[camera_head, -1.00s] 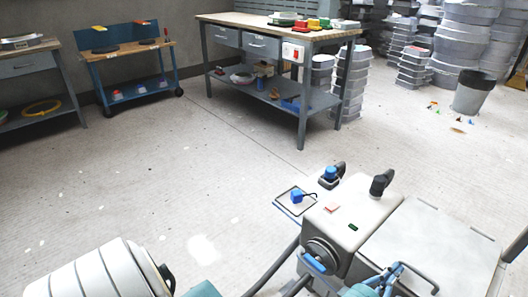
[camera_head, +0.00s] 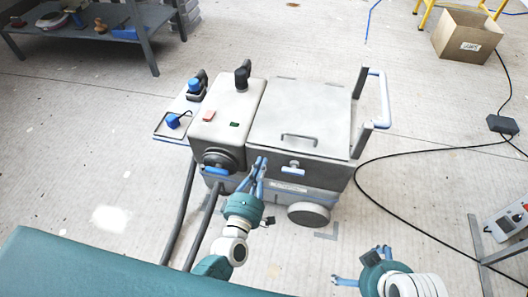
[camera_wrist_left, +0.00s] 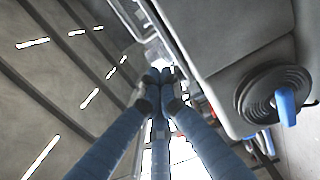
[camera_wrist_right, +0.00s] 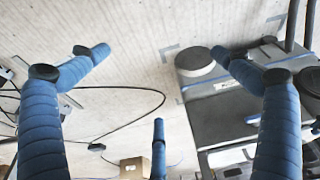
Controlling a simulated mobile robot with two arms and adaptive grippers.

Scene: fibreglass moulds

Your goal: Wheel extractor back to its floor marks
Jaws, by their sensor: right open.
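The extractor (camera_head: 300,115) is a grey wheeled machine with a flat lid, a motor end on the left and a push handle (camera_head: 384,100) on its right. A dark wheel (camera_head: 308,215) shows at its near side. Grey corner marks (camera_head: 328,236) lie on the floor beside that wheel; the right wrist view also shows a corner mark (camera_wrist_right: 170,51). My left gripper (camera_head: 260,164) is at the machine's near side, its fingers drawn together with nothing visible between them. My right gripper (camera_head: 359,264) is open and empty over the floor, near right of the machine.
A black cable (camera_head: 420,152) loops over the floor to a black box (camera_head: 502,124) on the right. A cardboard box (camera_head: 467,38) stands at the back right. A workbench (camera_head: 100,22) is at the back left.

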